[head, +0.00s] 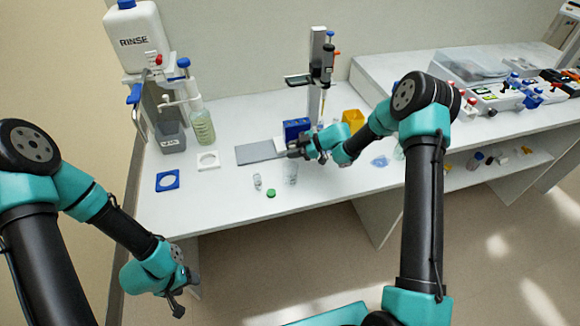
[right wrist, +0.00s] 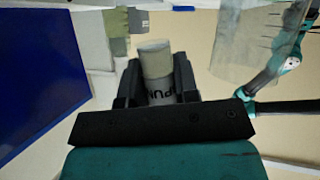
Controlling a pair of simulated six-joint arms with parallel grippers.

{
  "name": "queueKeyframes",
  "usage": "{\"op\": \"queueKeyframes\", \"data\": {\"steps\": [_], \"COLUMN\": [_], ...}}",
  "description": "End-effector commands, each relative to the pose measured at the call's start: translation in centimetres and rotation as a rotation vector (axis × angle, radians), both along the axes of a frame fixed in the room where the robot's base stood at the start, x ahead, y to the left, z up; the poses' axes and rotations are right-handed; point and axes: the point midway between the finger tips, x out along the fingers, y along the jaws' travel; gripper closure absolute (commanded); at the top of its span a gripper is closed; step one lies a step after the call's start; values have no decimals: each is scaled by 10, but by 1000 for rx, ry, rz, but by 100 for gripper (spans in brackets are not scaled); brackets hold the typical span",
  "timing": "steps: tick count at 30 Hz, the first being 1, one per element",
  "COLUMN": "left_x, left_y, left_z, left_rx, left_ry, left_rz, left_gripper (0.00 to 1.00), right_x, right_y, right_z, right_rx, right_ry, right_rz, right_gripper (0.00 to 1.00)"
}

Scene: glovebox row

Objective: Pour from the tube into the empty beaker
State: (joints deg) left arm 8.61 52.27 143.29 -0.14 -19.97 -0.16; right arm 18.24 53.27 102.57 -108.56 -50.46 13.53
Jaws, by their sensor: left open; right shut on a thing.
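My right gripper (head: 287,148) is shut on a tube, above the bench beside the blue rack. In the right wrist view the tube (right wrist: 157,63) sits between the fingers, with a pale upper part and a grey label with dark letters. In the head view I cannot make the tube out clearly. A clear glass vessel (head: 292,174), which looks like the empty beaker, stands on the bench just below the right gripper. A clear vessel (right wrist: 252,45) also shows at the upper right of the wrist view. My left gripper (head: 183,297) is open and empty, off the bench's front left.
A small clear vial (head: 257,181) and a green cap (head: 271,193) are near the front edge. The blue rack (head: 296,127), grey mat (head: 258,152) and pipette stand (head: 317,80) are behind. A wash bottle (head: 201,124) stands left.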

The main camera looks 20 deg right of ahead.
Motion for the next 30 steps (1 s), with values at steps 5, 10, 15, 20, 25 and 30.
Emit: {"op": "queueKeyframes", "data": {"steps": [5, 10, 15, 20, 25, 30], "left_x": [0, 0, 0, 0, 0, 0], "left_y": [0, 0, 0, 0, 0, 0], "left_z": [0, 0, 0, 0, 0, 0], "left_rx": [0, 0, 0, 0, 0, 0], "left_ry": [0, 0, 0, 0, 0, 0], "left_rz": [0, 0, 0, 0, 0, 0], "left_gripper": [42, 42, 42, 42, 42, 42], "right_x": [-5, -10, -16, -21, -26, -30], "right_y": [3, 5, 7, 9, 11, 13], "right_z": [10, 19, 31, 40, 43, 46], "right_rx": [-35, -68, -101, -131, -164, -197], "right_ry": [-83, -161, -238, -311, -390, -469], "right_rz": [1, 1, 2, 0, 2, 2], "right_gripper": [98, 98, 98, 98, 98, 98]}}
